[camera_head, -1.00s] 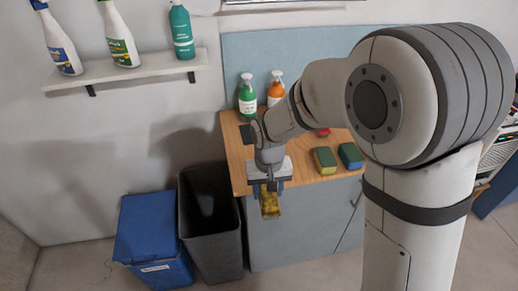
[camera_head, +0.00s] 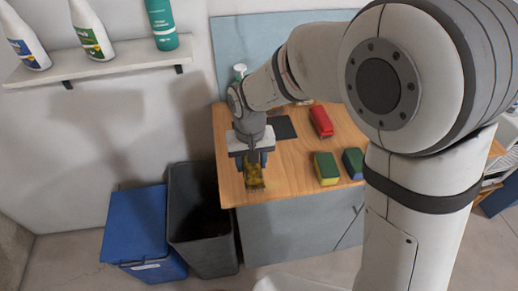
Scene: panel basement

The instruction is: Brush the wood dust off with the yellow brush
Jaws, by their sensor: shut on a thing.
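My gripper (camera_head: 254,162) is over the front left part of the wooden worktop (camera_head: 290,160). It points down and is shut on the yellow brush (camera_head: 254,178). The brush hangs below the fingers close to the worktop's left front corner. I cannot tell whether the brush touches the surface. I cannot make out any wood dust on the worktop at this size.
A red object (camera_head: 321,121) and two sponges (camera_head: 326,168) (camera_head: 353,163) lie to the right on the worktop. A dark flat patch (camera_head: 282,127) lies behind my gripper. A black bin (camera_head: 195,215) and a blue bin (camera_head: 146,232) stand left. Bottles line a wall shelf (camera_head: 100,65).

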